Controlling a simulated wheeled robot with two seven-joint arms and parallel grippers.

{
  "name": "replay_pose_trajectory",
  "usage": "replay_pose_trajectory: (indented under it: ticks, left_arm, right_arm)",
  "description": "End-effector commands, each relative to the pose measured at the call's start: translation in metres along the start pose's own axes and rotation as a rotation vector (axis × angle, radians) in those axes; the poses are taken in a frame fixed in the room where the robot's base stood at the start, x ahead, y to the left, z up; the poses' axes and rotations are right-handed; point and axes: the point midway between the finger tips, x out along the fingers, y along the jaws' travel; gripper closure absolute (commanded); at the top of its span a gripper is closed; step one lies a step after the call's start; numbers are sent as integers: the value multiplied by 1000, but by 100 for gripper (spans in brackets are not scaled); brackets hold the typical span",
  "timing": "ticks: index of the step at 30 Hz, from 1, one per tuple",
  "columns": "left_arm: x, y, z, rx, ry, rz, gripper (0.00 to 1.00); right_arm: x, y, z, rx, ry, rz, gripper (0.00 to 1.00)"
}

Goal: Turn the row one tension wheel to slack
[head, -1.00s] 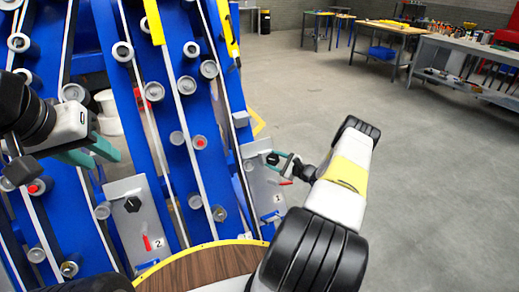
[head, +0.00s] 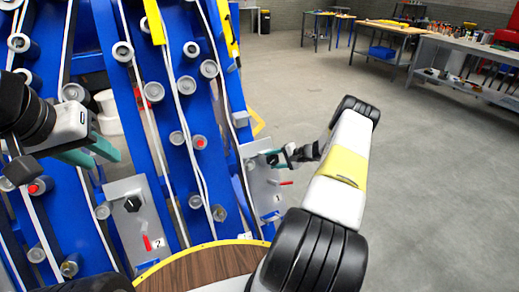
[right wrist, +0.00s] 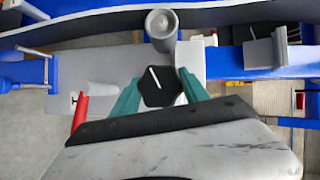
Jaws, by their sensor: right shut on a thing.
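The row one tension wheel is a black six-sided knob (right wrist: 158,88) with a white pointer line, on the grey plate (head: 262,190) marked 1. In the right wrist view the pointer leans slightly left of upright. My right gripper (head: 274,157) is shut on the knob, its teal fingers on either side of it in the right wrist view (right wrist: 160,92). In the head view the gripper mostly hides the knob. My left gripper (head: 97,155) hangs at the left before the blue frame, its teal fingers apart and empty.
A red lever (head: 286,183) sits below the wheel and shows beside my finger in the right wrist view (right wrist: 80,108). A second plate (head: 130,215), marked 2, has its own black knob (head: 132,204) and red lever. Rollers and white belts cover the blue frame (head: 150,130).

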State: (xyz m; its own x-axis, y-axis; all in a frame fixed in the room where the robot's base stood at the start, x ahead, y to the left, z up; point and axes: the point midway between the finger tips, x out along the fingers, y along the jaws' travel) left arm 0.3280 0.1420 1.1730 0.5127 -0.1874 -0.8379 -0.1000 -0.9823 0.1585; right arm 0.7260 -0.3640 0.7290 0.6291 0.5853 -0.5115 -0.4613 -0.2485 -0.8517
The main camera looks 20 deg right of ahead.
Motion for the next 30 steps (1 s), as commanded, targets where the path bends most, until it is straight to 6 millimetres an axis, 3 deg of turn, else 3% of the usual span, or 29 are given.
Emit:
replay_pose_trajectory:
  ticks: [18, 30]
  left_arm:
    - [0, 0, 0, 0, 0, 0, 64]
    - [0, 0, 0, 0, 0, 0, 64]
  right_arm:
    - [0, 0, 0, -489, 1, 284, 88]
    - [0, 1, 0, -675, 1, 392, 88]
